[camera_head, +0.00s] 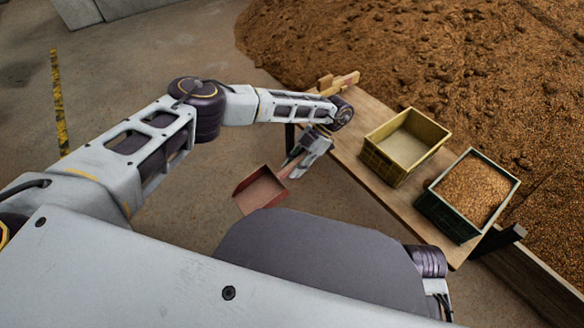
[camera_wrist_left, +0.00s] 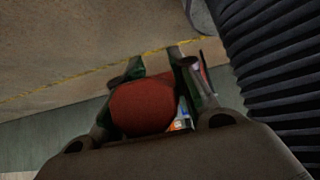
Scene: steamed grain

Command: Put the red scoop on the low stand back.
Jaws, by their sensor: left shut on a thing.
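The red scoop (camera_head: 260,190) is held out over the concrete floor, left of the wooden bench, with its square pan toward the lower left. My left gripper (camera_head: 297,166) is shut on its handle end, which the fingers partly hide. In the left wrist view the red scoop (camera_wrist_left: 143,108) shows as a rounded red shape between the fingers of my left gripper (camera_wrist_left: 155,72). A small wooden stand (camera_head: 338,84) sits at the bench's far end, partly behind my left forearm; nothing red shows on it. My right gripper is out of view.
The wooden bench (camera_head: 358,166) bears a yellow crate (camera_head: 378,160) that looks empty and a green crate (camera_head: 440,213) filled with brown grain. A large grain heap (camera_head: 440,50) lies behind the bench. Open floor (camera_head: 130,260) lies to the left.

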